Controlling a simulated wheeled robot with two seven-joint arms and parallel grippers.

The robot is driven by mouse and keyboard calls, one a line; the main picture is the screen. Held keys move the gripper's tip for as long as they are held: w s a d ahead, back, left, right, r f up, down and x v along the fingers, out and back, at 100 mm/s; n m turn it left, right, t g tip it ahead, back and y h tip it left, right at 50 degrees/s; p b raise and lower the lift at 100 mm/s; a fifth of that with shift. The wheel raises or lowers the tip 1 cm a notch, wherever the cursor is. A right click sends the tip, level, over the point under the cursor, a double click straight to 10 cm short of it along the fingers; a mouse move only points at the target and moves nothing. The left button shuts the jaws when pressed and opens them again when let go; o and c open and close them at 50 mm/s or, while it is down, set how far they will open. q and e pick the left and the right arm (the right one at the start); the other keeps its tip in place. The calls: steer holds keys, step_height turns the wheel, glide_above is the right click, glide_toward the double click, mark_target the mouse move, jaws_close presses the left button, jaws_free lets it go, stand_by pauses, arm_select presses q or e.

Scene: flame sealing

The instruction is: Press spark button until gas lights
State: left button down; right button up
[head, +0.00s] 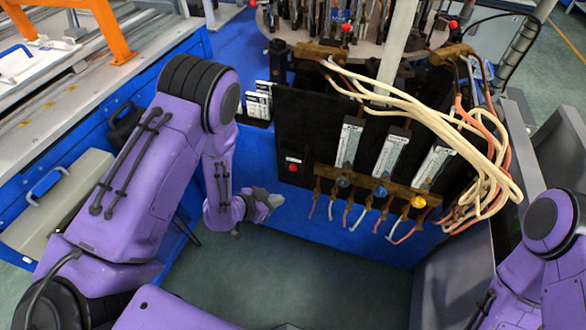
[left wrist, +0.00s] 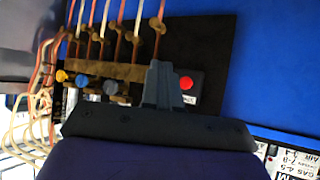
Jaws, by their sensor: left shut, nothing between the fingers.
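A red button (head: 292,167) sits in a small housing on the lower left of the black panel (head: 300,125). In the left wrist view the red button (left wrist: 186,83) shows just right of my fingertips. My left gripper (head: 274,201) is shut and empty, below and a little left of the button in the head view. It also shows in the left wrist view (left wrist: 160,72). I cannot tell how far the fingertips are from the panel, and I see no contact with the button. No flame is visible. My right arm is at the lower right, its gripper out of view.
Several flowmeters (head: 349,143) stand on the panel above a brass manifold (head: 362,187) with blue and yellow knobs. Cream and orange hoses (head: 425,110) loop at the right. A white label block (head: 258,103) is left of the panel. Blue wall lies below the button.

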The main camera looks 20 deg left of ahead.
mark_target(293, 168)
arm_select(q)
steer(key=w+b, duration=0.1)
steer(key=w, duration=0.7)
steer(key=shift+w+a, duration=0.2)
steer(key=shift+w, duration=0.2)
stand_by(1.7)
steer(key=shift+w, duration=0.4)
steer(key=shift+w, duration=0.55)
stand_by(0.7)
steer(key=shift+s, duration=0.95)
